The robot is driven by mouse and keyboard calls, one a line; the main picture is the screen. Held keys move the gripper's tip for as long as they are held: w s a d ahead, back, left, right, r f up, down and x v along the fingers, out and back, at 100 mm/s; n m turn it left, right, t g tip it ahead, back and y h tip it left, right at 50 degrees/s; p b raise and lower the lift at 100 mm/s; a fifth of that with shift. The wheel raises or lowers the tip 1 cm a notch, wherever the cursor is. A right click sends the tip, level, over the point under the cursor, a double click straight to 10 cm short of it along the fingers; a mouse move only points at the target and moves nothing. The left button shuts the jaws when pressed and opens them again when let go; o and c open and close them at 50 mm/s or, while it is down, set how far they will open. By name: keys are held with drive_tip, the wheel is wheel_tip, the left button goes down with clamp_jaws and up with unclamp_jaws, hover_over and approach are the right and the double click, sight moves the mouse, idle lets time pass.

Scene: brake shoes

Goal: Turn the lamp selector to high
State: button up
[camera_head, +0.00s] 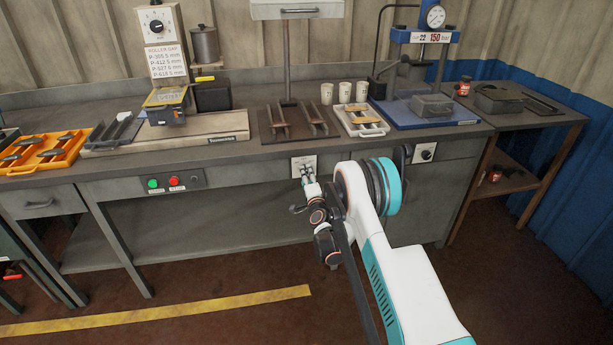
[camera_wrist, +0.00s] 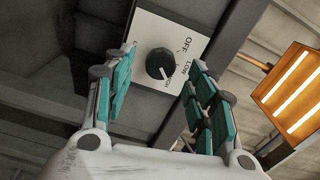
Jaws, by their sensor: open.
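The lamp selector is a round black knob (camera_wrist: 160,63) on a pale plate (camera_wrist: 152,27), seen between my fingers in the wrist view. In the head view, my gripper (camera_head: 308,178) is at the plate (camera_head: 304,160) on the bench front and hides the knob.
A glowing orange lamp (camera_wrist: 293,90) shows at right in the wrist view. Another knob (camera_head: 425,153) is right of my arm on the bench front. Green (camera_head: 153,184) and red (camera_head: 174,182) buttons are to the left. The bench top (camera_head: 240,152) holds trays and presses.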

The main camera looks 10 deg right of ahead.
drive_tip(key=s, duration=0.5)
drive_tip(key=shift+s, duration=0.2)
drive_tip(key=s+a+r+n+g+y, duration=0.1)
drive_tip(key=s+a+r+n+g, duration=0.2)
drive_tip(key=r, duration=0.8)
drive_tip(key=s+a+r+n+y, duration=0.1)
drive_tip(key=s+r+n+y, duration=0.3)
drive_tip(key=r, duration=0.8)
drive_tip(key=s+r+n+g+h, duration=0.2)
drive_tip(key=s+r+n, duration=0.1)
drive_tip(key=s+r, duration=0.4)
drive_tip(key=s+r+n+g, duration=0.2)
drive_tip(key=s+n+g, duration=0.1)
drive_tip(key=s, duration=1.4)
drive_tip(key=s+d+f+n+g+h, duration=0.1)
drive_tip(key=s+d+f, duration=0.1)
drive_tip(key=s, duration=0.8)
drive_tip(key=s+d+f+n+g+h, duration=0.2)
drive_tip(key=s+f, duration=0.1)
drive_tip(key=s, duration=0.8)
drive_tip(key=shift+f, duration=0.2)
